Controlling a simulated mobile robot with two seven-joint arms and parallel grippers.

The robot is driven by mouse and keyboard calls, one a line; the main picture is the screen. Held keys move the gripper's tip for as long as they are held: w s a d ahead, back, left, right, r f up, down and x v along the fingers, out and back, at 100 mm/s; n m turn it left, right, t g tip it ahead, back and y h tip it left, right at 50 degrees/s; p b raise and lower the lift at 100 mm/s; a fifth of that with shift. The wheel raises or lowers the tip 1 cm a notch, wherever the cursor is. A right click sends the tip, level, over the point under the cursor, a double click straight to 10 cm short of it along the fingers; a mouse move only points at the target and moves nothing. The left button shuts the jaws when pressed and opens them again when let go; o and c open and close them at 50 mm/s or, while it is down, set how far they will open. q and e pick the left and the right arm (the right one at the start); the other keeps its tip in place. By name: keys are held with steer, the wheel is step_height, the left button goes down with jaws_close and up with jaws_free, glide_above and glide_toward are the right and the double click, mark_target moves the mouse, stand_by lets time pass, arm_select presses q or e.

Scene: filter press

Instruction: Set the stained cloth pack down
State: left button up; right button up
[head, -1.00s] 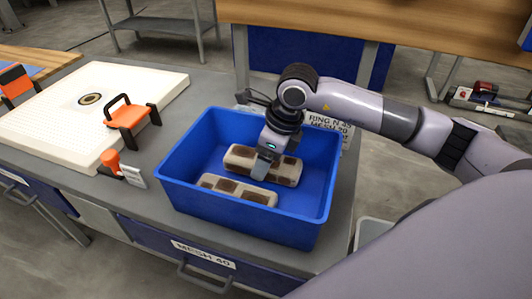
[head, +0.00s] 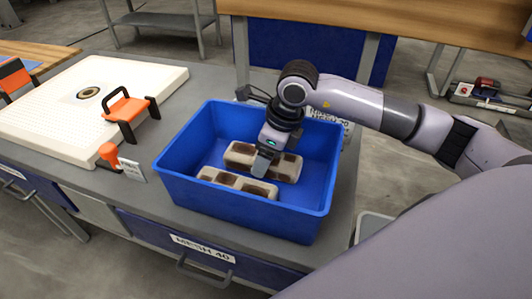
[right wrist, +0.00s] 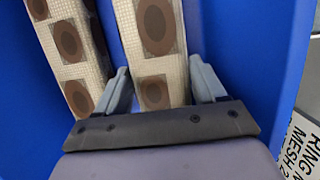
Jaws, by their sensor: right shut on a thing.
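A stained cloth pack (head: 287,167), a pale block with brown patches, is inside the blue tub (head: 250,220). My right gripper (head: 264,164) is shut on it from above, with one finger on each long side. The right wrist view shows the held pack (right wrist: 152,65) between the fingers (right wrist: 160,88). A second stained pack (head: 238,184) lies beside it, nearer the tub's front wall, and is apart from the gripper. Whether the held pack touches the tub's floor is hard to see. My left gripper is not in view.
The tub stands on a grey bench (head: 130,190). A white plate (head: 60,120) with an orange-handled frame (head: 128,107) is on the left. A label (right wrist: 300,150) is beside the tub. There is bare tub floor to the right of the packs.

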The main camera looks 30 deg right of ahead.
steer(key=o, duration=1.3)
steer(key=v, duration=0.7)
